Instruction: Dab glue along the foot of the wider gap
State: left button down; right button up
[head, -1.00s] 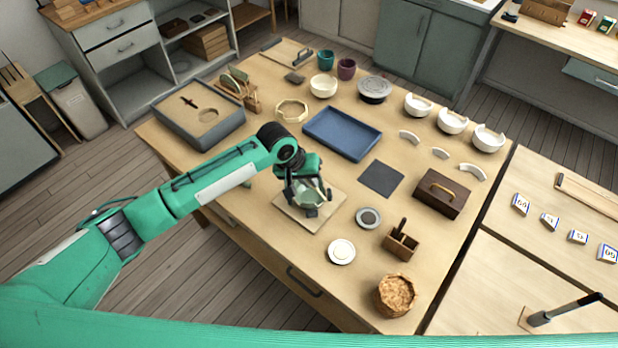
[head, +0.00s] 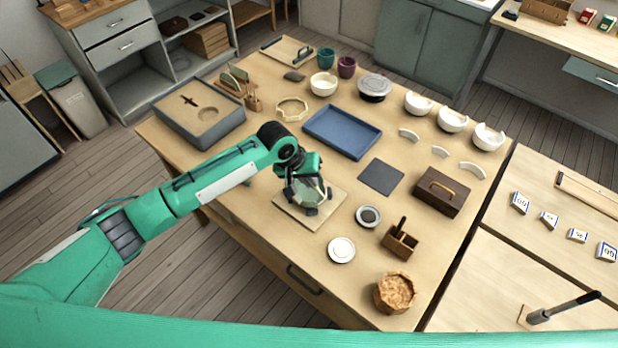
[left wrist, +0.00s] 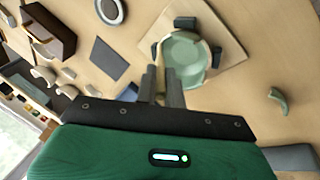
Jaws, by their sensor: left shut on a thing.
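A pale green bowl (head: 308,193) stands on a square wooden board (head: 326,214), with dark blocks around its rim. It also shows in the left wrist view (left wrist: 186,62). My left gripper (left wrist: 166,84) is directly over the bowl's near side, its fingers shut on a thin tan stick (left wrist: 155,48) whose tip is at or near the bowl's edge. I cannot tell whether it touches. The gaps in the bowl wall are hard to make out, partly hidden by the fingers. A loose curved green shard (left wrist: 278,101) lies on the table off the board. My right gripper is not in view.
A small dish with dark contents (head: 368,216), a white dish (head: 341,250) and a wooden caddy (head: 401,244) stand right of the board. A dark mat (head: 381,177), blue tray (head: 319,133) and brown box (head: 442,193) lie beyond. Chipped white bowls (head: 452,121) stand farther back.

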pick_arm(q)
jog(key=shift+r+p, duration=0.2)
jog(key=shift+p, duration=0.3)
jog(key=shift+w, duration=0.1)
jog(key=shift+w+d, duration=0.25)
jog(key=shift+w, duration=0.8)
jog(key=shift+f, duration=0.2)
dwell(0.7)
jog(key=shift+r+p, duration=0.1)
jog(key=shift+p, duration=0.35)
jog(key=shift+r+p, duration=0.15)
jog(key=shift+p, duration=0.2)
jog(key=shift+w, duration=0.1)
